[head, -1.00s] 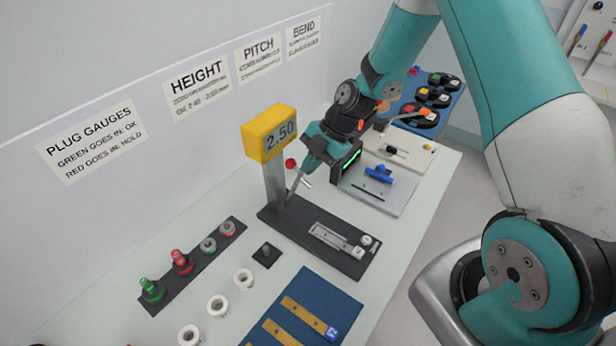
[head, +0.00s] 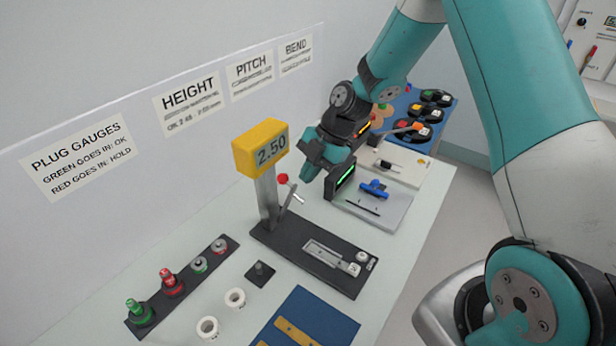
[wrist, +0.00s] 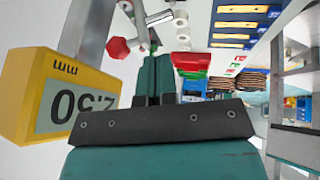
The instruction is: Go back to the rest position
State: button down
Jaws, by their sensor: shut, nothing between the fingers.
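My gripper (head: 309,172) is in the air above the bench, just right of the height gauge's lever with its red knob (head: 283,179). Its teal fingers are closed together with nothing between them. The height gauge (head: 267,200) has a yellow display reading 2.50 and stands on a dark base. In the wrist view the closed fingers (wrist: 155,72) point away from the camera, with the yellow display (wrist: 70,95) at left and the red knob (wrist: 118,47) close beside the fingers.
Green and red plug gauges (head: 170,280) stand in a dark strip at the left. White rings (head: 235,298) and a blue mat (head: 310,318) lie in front. A grey plate with a blue tool (head: 374,188) and a blue tray with round holders (head: 430,98) are at the right.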

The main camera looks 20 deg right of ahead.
jog(key=b+v, duration=0.3)
jog(key=v, duration=0.7)
jog(key=s+a+r+m+h+b, duration=0.1)
jog(key=s+a+r+m, duration=0.4)
jog(key=s+a+m, duration=0.55)
jog(key=s+m, duration=0.2)
jog(key=s, duration=0.4)
jog(key=s+a+m+b, duration=0.1)
jog(key=s+m, duration=0.3)
jog(key=s, duration=0.4)
jog(key=shift+s+a+f+h+b, duration=0.3)
jog(key=shift+s+a+h, duration=0.1)
jog(key=shift+a, duration=0.4)
